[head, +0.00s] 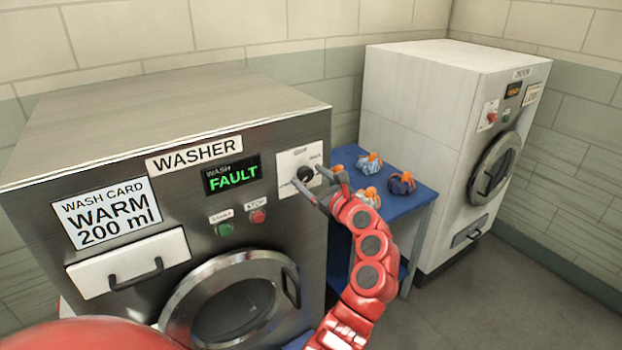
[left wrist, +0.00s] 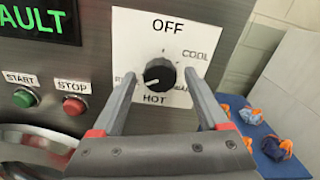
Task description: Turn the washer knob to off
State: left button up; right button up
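The washer knob (head: 305,174) is a round black dial on a white plate at the washer's upper right. In the left wrist view the knob (left wrist: 160,74) has OFF printed above it, COOL at upper right and HOT below; other labels are partly hidden by my fingers. Its white mark points to the lower left, away from OFF. My left gripper (head: 309,179) is in front of the plate. In the left wrist view its fingers (left wrist: 161,77) are open, one on each side of the knob, with visible gaps. My right gripper is not in view.
The washer (head: 300,235) display (head: 232,174) reads WASH FAULT. Green start (head: 225,229) and red stop (head: 258,216) buttons sit left of the knob.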

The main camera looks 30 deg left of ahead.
pick_arm(q)
grip_shut()
dwell(0.3)
